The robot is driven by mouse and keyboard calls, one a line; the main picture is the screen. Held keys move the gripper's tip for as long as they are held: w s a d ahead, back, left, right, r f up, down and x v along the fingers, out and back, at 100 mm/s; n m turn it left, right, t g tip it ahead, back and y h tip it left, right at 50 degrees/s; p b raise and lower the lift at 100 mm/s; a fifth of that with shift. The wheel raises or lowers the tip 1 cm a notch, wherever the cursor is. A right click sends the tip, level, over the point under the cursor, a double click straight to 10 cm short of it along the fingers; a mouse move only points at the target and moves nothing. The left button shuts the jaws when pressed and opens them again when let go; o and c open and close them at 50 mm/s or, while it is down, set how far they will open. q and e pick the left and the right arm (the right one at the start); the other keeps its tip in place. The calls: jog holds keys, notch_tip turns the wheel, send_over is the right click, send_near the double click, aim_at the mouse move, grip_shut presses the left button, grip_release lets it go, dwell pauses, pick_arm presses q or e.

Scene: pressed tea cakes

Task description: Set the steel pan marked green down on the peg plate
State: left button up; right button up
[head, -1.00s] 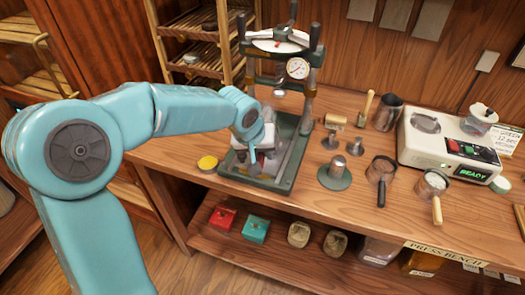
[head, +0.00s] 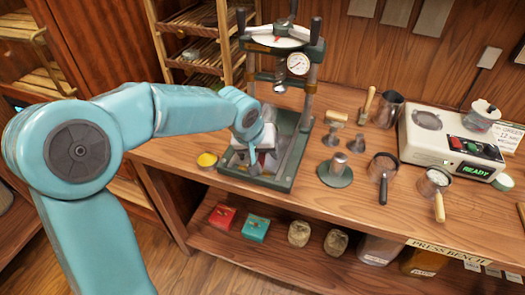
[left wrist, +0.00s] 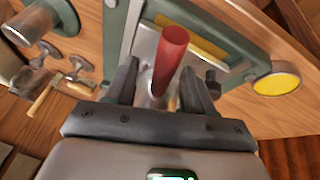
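Two small steel pans stand on the bench in the head view: one with a black handle (head: 383,163) and one with a pale wooden handle (head: 434,180). I cannot make out a green mark on either. A round green plate with an upright steel peg (head: 335,171) stands left of them; it also shows in the left wrist view (left wrist: 32,20). My left gripper (head: 255,165) is low over the press's green tray (head: 278,184). In the left wrist view, its fingers (left wrist: 163,88) are apart with a red upright handle (left wrist: 171,52) between them; I see no clear contact.
The press (head: 310,70) rises behind my left gripper. A steel jug (head: 389,108) and a white machine reading READY (head: 450,140) stand on the right.

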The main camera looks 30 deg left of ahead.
pick_arm(q)
jog(key=p+v, duration=0.1)
jog(key=v, duration=1.5)
jog(key=shift+s+r, duration=0.15)
